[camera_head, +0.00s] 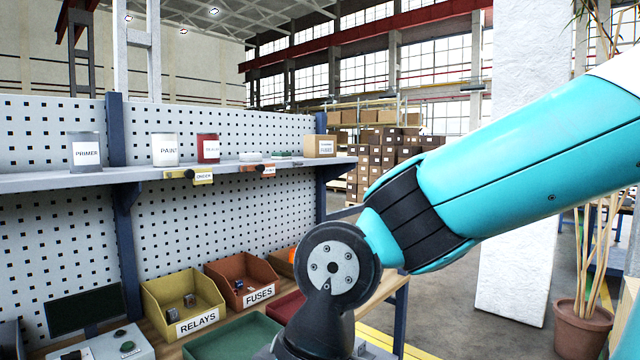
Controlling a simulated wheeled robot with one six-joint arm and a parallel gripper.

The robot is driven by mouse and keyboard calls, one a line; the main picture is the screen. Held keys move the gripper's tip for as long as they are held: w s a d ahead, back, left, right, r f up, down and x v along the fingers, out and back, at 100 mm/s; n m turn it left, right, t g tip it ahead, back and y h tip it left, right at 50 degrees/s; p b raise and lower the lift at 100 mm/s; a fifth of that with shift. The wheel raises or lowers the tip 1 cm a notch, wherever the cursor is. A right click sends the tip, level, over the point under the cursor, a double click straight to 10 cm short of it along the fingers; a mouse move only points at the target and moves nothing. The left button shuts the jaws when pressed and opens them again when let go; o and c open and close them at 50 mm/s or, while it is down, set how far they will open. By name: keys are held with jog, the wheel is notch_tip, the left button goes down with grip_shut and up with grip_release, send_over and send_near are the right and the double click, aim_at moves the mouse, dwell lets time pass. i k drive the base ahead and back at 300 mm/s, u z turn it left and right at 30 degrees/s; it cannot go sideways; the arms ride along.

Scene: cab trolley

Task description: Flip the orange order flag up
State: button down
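An orange flag (266,170) sits low on the front edge of the wall shelf (60,182), right of a similar yellow flag (203,177). The orange flag looks folded down flat against the edge, though it is small here. My arm comes in from the right and its wrist bends down below and right of the flags, apart from them. My gripper is not visible; the arm's end runs off the bottom of the view.
On the shelf stand a PRIMER can (84,152), a PAINT can (165,150), a red can (208,148) and a small carton (320,146). Below are a RELAYS bin (184,303), a FUSES bin (243,280) and a green tray (235,341). The pegboard (190,225) backs the bench.

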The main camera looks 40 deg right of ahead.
aim_at(267, 170)
jog(key=z, duration=0.7)
jog(key=i, duration=1.3)
jog(key=u, duration=0.3)
